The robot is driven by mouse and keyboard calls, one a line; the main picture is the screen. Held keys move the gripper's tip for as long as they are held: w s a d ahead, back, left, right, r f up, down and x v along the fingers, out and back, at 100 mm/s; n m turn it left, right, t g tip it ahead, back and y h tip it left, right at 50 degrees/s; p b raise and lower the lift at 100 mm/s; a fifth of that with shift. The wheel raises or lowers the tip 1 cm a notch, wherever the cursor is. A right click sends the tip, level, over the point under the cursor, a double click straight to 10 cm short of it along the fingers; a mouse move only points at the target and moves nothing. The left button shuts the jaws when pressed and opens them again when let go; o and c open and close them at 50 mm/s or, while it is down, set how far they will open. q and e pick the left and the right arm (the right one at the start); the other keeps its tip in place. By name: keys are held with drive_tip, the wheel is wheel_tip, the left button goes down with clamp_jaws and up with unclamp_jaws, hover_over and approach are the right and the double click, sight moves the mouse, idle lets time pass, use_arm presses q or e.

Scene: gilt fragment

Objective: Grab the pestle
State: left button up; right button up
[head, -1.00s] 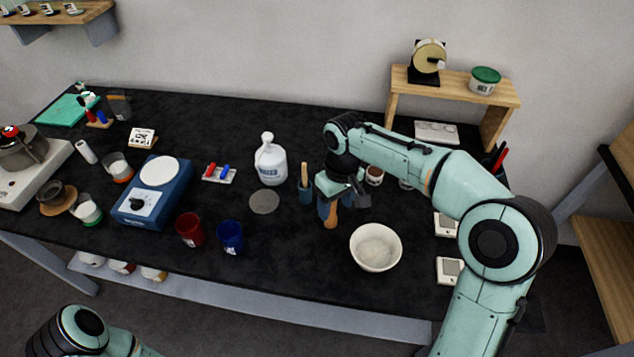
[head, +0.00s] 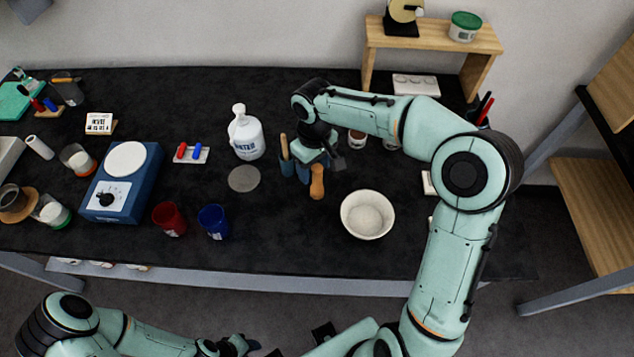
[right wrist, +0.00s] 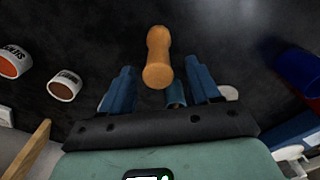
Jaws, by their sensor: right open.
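The pestle (head: 317,182) is a tan wooden piece with a narrowed middle, on the black table left of the white bowl. In the right wrist view, the pestle (right wrist: 158,55) stands out in front of my right gripper, in line with the gap between its blue fingers. My right gripper (head: 316,162) is open and empty, just behind the pestle in the head view. The wrist view also shows the right gripper (right wrist: 161,72) with its fingers apart; whether they touch the pestle I cannot tell. My left gripper (head: 238,345) is at the bottom edge, and its fingers are unclear.
A white bowl (head: 367,226) with pale contents stands right of the pestle. A blue holder (head: 287,168) with a wooden handle stands close on its left. A white bottle (head: 246,138), grey disc (head: 244,179), blue cup (head: 213,222) and red cup (head: 169,219) are farther left.

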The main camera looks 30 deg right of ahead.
sight(317, 178)
drive_tip(key=f, duration=0.2)
drive_tip(key=s+f, duration=0.1)
drive_tip(key=f, duration=0.1)
drive_tip(key=shift+d, duration=0.1)
drive_tip(key=shift+w+f, duration=0.1)
drive_tip(key=shift+f, duration=0.1)
drive_tip(key=shift+c, duration=0.2)
clamp_jaws()
drive_tip(key=shift+r, duration=0.1)
